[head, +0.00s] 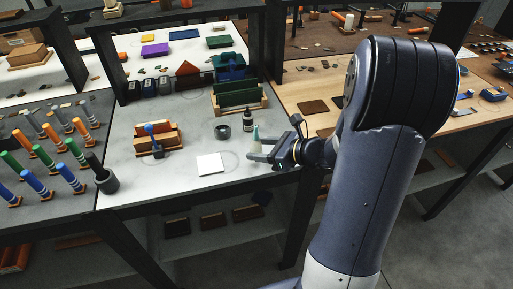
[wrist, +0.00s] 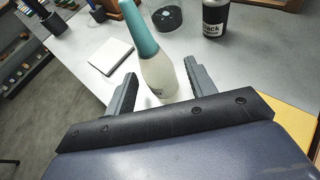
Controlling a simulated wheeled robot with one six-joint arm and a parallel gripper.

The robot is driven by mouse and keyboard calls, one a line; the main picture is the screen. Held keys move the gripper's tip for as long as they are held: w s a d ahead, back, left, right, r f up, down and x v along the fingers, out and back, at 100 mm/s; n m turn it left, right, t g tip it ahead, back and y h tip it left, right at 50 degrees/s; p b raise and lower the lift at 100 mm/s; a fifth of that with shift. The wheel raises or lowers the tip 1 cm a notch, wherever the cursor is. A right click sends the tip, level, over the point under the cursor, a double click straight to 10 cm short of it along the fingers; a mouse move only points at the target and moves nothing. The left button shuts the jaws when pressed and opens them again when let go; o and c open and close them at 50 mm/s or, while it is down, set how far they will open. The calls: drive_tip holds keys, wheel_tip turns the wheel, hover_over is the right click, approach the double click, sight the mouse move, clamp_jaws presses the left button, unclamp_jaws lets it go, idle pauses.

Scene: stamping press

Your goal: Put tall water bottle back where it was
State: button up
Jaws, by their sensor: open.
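The tall water bottle (wrist: 154,62) has a teal upper part and a pale, translucent lower body. It stands on the light grey table top, and in the head view its upper part (head: 256,133) shows near the table's front edge. My gripper (wrist: 160,82) is open, with one finger on each side of the bottle's lower body.
A white square pad (head: 210,164) lies left of the bottle. A dark round container (head: 222,131) and a dark dropper bottle (head: 248,120) stand behind it. An orange-brown holder (head: 157,139) stands farther left. Bare table lies between the pad and the holder.

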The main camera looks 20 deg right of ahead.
drive_tip(key=v, duration=1)
drive_tip(key=shift+s, duration=0.1)
